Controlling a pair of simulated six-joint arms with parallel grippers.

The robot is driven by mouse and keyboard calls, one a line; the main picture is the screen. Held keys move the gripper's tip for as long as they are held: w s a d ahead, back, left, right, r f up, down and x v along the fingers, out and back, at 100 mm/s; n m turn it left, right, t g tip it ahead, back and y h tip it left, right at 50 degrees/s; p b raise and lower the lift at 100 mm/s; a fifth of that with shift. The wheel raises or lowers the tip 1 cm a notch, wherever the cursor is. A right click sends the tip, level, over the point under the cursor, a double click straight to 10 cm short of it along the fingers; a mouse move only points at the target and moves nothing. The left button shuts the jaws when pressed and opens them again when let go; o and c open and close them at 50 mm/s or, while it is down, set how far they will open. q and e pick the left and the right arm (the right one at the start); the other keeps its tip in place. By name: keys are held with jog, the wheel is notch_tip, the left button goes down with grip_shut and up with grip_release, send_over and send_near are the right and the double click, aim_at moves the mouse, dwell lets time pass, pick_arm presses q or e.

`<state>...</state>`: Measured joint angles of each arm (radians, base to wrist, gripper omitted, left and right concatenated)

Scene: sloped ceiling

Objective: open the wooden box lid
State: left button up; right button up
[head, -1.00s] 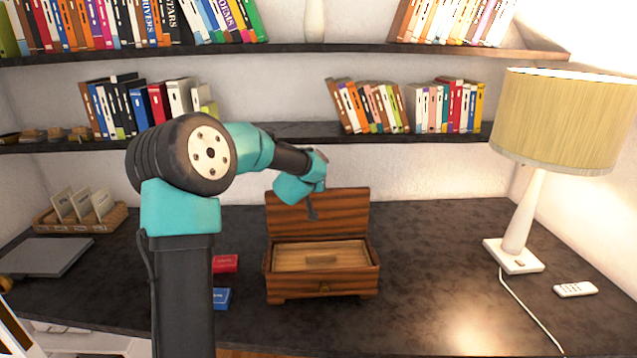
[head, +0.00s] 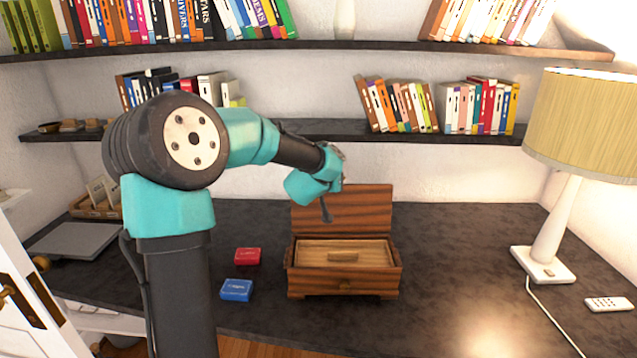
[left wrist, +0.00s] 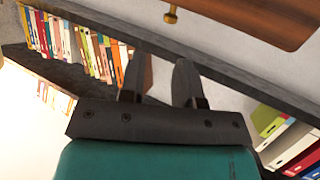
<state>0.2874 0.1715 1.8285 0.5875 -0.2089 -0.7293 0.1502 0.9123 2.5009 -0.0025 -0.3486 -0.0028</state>
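The wooden box (head: 305,285) stands on the dark desk, with its lid (head: 365,205) raised upright at the back. A lighter inner panel with a small wooden handle (head: 344,257) shows inside the box. My left gripper (head: 325,208) is in front of the lid's left part, above the box; whether it touches the lid is unclear. In the left wrist view my left gripper (left wrist: 159,72) has its two fingers apart with nothing between them. A wooden panel edge with a brass knob (left wrist: 171,15), apparently the lid, shows beyond them. My right gripper is not in view.
A red box (head: 247,256) and a blue box (head: 236,290) lie left of the wooden box. A lamp (head: 543,262) and a remote (head: 609,304) are at the right. A shelf (head: 290,131) with books hangs above. The desk between box and lamp is clear.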

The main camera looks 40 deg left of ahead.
pick_arm(q)
jog(key=v, duration=1)
jog(key=shift+s, duration=0.15)
jog(key=shift+o, duration=0.2)
